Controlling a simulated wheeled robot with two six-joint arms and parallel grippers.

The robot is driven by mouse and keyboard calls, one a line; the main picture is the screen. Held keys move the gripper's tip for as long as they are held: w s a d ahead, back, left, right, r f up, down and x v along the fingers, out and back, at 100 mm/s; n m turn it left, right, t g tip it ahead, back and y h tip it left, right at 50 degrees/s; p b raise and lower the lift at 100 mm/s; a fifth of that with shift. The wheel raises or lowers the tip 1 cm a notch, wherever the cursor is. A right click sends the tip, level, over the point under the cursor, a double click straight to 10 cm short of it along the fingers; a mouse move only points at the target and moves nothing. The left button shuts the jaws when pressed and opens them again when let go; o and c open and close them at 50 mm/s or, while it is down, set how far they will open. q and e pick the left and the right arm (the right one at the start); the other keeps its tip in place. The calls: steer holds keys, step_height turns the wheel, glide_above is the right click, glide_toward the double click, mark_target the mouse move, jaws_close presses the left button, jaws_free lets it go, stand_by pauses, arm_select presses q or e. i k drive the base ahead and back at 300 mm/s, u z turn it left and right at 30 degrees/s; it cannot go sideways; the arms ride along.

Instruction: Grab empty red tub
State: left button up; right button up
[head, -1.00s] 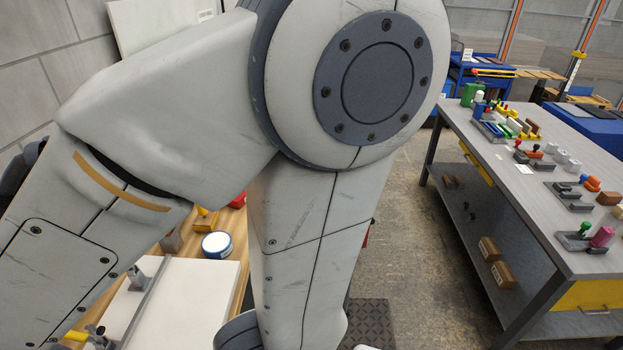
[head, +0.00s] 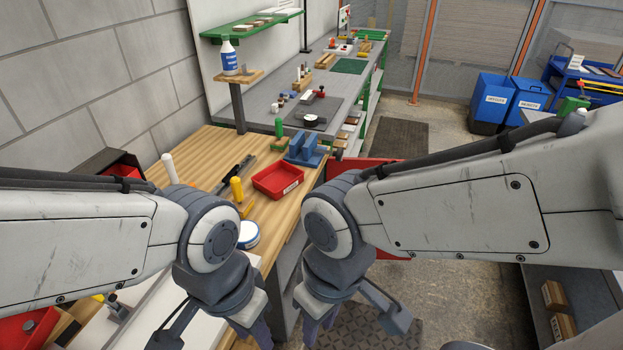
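An empty red tub (head: 278,180) with a pale label on its front sits on the wooden bench top, near its right edge, in the head view. Both my grippers are nearer to me than the tub and apart from it. My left gripper (head: 215,336) has its fingers spread, low in the picture, with nothing seen between them. My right gripper (head: 354,324) also has its fingers spread and looks empty over the floor right of the bench. Its fingertips are near the lower picture edge.
A blue fixture (head: 305,148) stands behind the tub, a yellow bottle-like piece (head: 237,190) to its left, and a round white-and-blue container (head: 248,234) in front. Another red tub (head: 20,332) holding parts is at the lower left. A red container (head: 393,254) is partly hidden behind my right arm.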

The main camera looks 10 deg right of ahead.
mark_target(278, 180)
steer(key=k, duration=0.5)
steer(key=z, duration=1.55)
steer(key=i, duration=1.9)
steer(key=u, duration=3.5)
